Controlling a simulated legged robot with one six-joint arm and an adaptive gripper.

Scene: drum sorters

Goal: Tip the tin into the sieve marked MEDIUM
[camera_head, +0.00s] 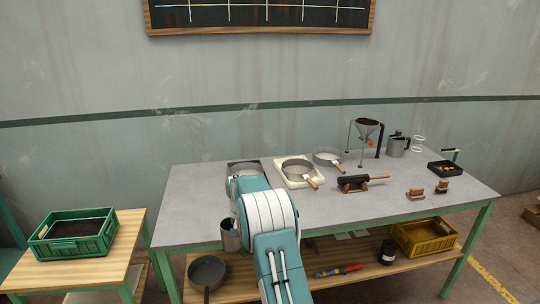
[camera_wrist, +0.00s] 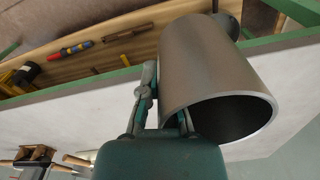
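A grey metal tin (camera_wrist: 212,62) fills the right of the wrist view, its open mouth towards the camera; I cannot see anything inside its dark interior. My gripper (camera_wrist: 166,100) is closed on the tin's wall near the rim. In the head view the tin (camera_head: 231,236) shows by the table's front edge, left of my arm, and my gripper is hidden. Three shallow sieves stand along the table: a left one (camera_head: 244,166) partly behind my arm, a middle one (camera_head: 297,169) on a cream tray, and a right one (camera_head: 328,156). No MEDIUM mark is readable.
A green crate (camera_head: 62,250) stands on a side table. A pan (camera_head: 207,271) and yellow crate (camera_head: 424,249) are below.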

